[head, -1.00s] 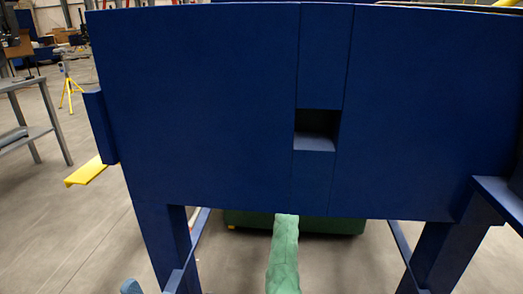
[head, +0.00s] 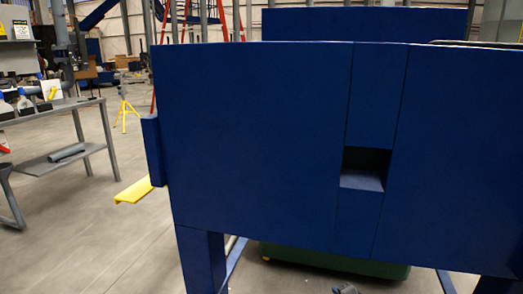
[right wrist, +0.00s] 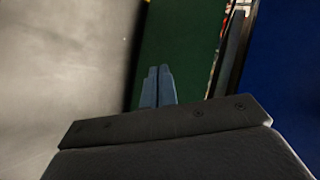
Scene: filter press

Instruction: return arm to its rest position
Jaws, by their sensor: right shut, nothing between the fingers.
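My right gripper (head: 345,289) just shows at the bottom edge of the head view, below the blue press front. In the right wrist view its two blue-grey fingers (right wrist: 158,88) lie together, shut with nothing between them. They point toward a dark green surface, with a blue surface on the right. The filter press (head: 250,140) is a large blue panel on legs, with a small square opening (head: 364,170) right of centre. My left gripper is not in view.
A low green container (head: 335,261) stands beneath the press. A yellow bracket (head: 134,190) juts out at the panel's left side. A grey table (head: 70,103) with bottles stands at the left. Open floor lies between the table and the press.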

